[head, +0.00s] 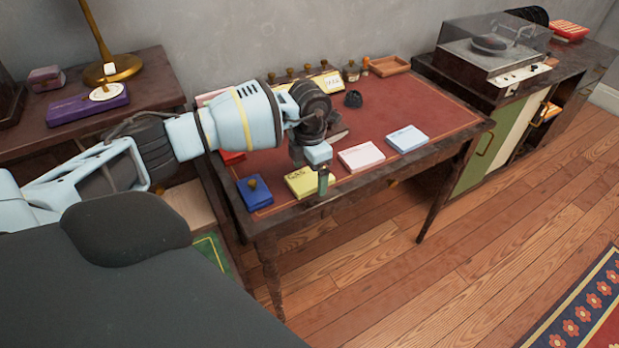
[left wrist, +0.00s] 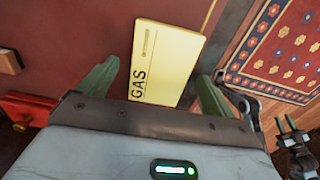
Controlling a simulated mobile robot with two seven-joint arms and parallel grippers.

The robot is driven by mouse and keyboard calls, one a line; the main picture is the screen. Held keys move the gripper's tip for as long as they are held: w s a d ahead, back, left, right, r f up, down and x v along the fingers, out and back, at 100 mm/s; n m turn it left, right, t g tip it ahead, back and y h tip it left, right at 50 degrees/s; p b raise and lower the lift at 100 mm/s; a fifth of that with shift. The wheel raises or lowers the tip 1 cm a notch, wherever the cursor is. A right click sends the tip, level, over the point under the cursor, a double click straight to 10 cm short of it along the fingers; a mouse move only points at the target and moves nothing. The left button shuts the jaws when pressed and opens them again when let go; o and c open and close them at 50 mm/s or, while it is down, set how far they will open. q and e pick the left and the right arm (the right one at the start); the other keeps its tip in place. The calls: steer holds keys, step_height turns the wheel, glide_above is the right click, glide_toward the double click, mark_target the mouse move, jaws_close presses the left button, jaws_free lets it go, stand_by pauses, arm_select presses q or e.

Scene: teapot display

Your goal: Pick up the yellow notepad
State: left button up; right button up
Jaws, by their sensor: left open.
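The yellow notepad (head: 299,184) lies on the red desk top near its front edge, between a blue box and a pink-white notepad. In the left wrist view the notepad (left wrist: 168,60), printed "GAS", lies between and beyond my fingers. My left gripper (head: 322,180) hangs over the desk's front edge at the notepad's right side in the head view, partly covering it. In the left wrist view its two green fingers are spread apart with nothing held between them (left wrist: 157,76). Whether the fingers reach down to the notepad's level I cannot tell.
The blue box (head: 254,193) with a brass knob, the pink-white notepad (head: 361,156) and a blue-white notepad (head: 407,139) line the desk's front. Stamps and a wooden tray (head: 389,66) stand at the back. The desk's right middle (head: 430,112) is clear.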

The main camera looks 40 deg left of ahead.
mark_target(310, 177)
arm_select(q)
steer(key=shift+f, duration=0.3)
steer(key=shift+c, duration=0.4)
steer(key=c, duration=1)
steer(key=shift+r, duration=0.15)
steer(key=shift+c, duration=0.2)
steer(key=shift+r, duration=0.55)
step_height(310, 177, up, 2)
steer(key=shift+r, duration=0.25)
steer(key=s+d+r, duration=0.1)
steer(key=s+d, duration=0.9)
steer(key=d, duration=0.2)
steer(key=shift+s, duration=0.3)
